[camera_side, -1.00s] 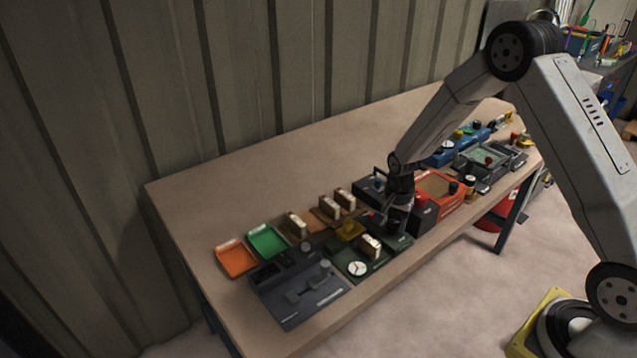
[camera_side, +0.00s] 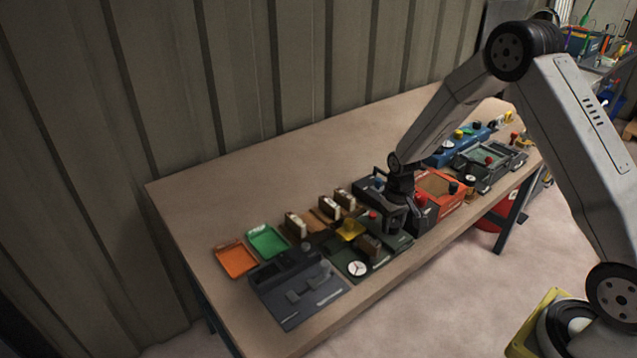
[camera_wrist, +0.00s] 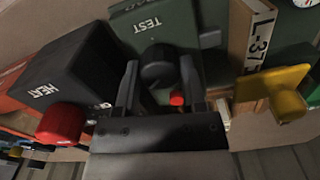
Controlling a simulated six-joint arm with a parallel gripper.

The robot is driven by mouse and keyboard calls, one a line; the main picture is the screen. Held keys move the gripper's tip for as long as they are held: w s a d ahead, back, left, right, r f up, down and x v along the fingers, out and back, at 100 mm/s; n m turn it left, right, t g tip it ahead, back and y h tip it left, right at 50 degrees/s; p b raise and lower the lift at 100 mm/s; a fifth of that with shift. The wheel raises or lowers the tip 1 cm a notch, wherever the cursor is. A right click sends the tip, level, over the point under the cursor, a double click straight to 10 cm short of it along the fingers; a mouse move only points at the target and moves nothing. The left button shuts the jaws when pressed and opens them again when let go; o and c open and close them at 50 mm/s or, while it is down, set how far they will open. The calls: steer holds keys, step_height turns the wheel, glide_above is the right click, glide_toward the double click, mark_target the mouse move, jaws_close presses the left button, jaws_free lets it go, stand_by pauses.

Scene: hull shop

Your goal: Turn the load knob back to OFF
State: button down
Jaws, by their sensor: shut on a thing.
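In the wrist view a round black knob (camera_wrist: 158,68) stands on a green panel (camera_wrist: 178,28) lettered TEST. My gripper (camera_wrist: 159,66) has one finger on each side of the knob and is shut on it. A small red button (camera_wrist: 177,97) sits just beside the knob. In the side view my gripper (camera_side: 394,226) reaches down at the dark green unit (camera_side: 402,243) near the table's front edge. The knob is hidden there behind the gripper. I cannot read an OFF mark or the knob's pointer.
A dark box (camera_wrist: 75,68) with a red knob (camera_wrist: 62,124) is close on one side. A yellow piece (camera_wrist: 284,94) and a block labelled L-37 (camera_wrist: 253,50) are on the other. Orange (camera_side: 236,259) and green trays (camera_side: 267,242) lie at left. The table's rear is clear.

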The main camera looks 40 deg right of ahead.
mark_target(393, 224)
steer(key=n, duration=0.5)
steer(key=shift+n, duration=0.3)
steer(key=n, duration=0.5)
steer(key=shift+n, duration=0.4)
steer(key=shift+c, duration=0.9)
jaws_free()
steer(key=shift+r, duration=0.1)
steer(key=shift+r, duration=3.85)
